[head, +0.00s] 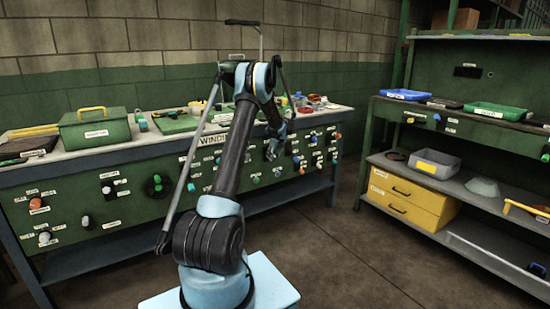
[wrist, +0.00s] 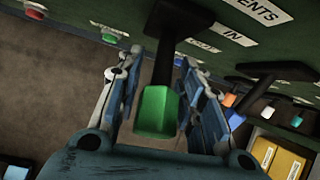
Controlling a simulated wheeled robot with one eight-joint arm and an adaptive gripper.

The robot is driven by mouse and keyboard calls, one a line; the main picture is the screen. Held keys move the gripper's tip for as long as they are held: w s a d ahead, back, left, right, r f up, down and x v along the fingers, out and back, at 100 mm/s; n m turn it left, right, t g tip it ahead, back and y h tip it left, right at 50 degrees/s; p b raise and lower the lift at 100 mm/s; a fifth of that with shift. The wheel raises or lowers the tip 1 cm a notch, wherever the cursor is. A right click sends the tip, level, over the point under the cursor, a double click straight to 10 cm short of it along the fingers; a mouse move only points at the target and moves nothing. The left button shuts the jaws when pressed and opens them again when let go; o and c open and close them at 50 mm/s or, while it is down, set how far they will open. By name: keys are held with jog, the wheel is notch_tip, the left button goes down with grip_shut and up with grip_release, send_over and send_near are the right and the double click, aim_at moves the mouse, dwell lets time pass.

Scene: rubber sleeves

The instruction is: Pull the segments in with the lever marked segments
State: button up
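The lever is a black arm with a green grip (wrist: 156,112), in the middle of the wrist view. It hangs from a dark mount on the green panel, under a label ending in "ENTS" (wrist: 262,9); a label reading "IN" (wrist: 233,37) is beside it. My gripper (wrist: 160,70) is open, with one finger on each side of the lever. Gaps show between the fingers and the green grip. In the head view my gripper (head: 277,143) is at the panel's right part, and the lever is too small to tell there.
Another dark lever (wrist: 275,71) is close to the right of my gripper. Several knobs and switches dot the panel (head: 130,172) of the green bench. A shelf unit (head: 455,115) with a yellow drawer box (head: 410,195) stands at the right. The floor between is clear.

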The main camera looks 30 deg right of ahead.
jog(key=v, duration=1)
jog(key=shift+r, duration=0.35)
jog(key=shift+s+a, duration=0.1)
jog(key=shift+a, duration=0.05)
